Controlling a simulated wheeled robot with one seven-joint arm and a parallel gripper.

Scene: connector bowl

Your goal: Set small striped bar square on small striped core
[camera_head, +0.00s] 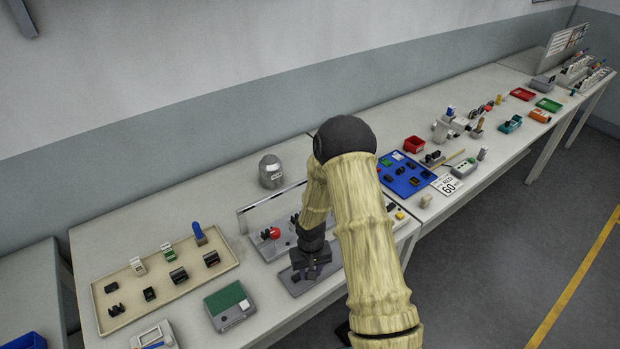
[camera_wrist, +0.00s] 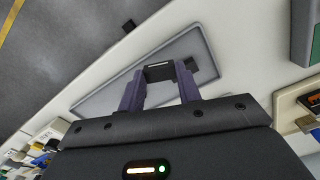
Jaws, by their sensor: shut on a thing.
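My gripper (camera_head: 308,268) is low over a grey plate (camera_head: 296,285) at the front of the near table. In the wrist view its purple-grey fingers (camera_wrist: 160,88) are shut on a small dark bar with a pale stripe (camera_wrist: 159,72). The bar is above the same grey plate (camera_wrist: 105,88). A small dark block (camera_wrist: 191,63) shows just right of the right fingertip; I cannot tell whether it is the striped core. In the head view my gripper and arm hide the bar. Whether the bar touches anything beneath is not clear.
A beige tray (camera_head: 150,318) at left holds several dark and pale connectors and a blue one. A green-topped grey box (camera_head: 229,305) stands beside it. Behind the plate are a clear-walled stand and a red part (camera_head: 271,233). A grey domed object (camera_head: 270,171) stands behind.

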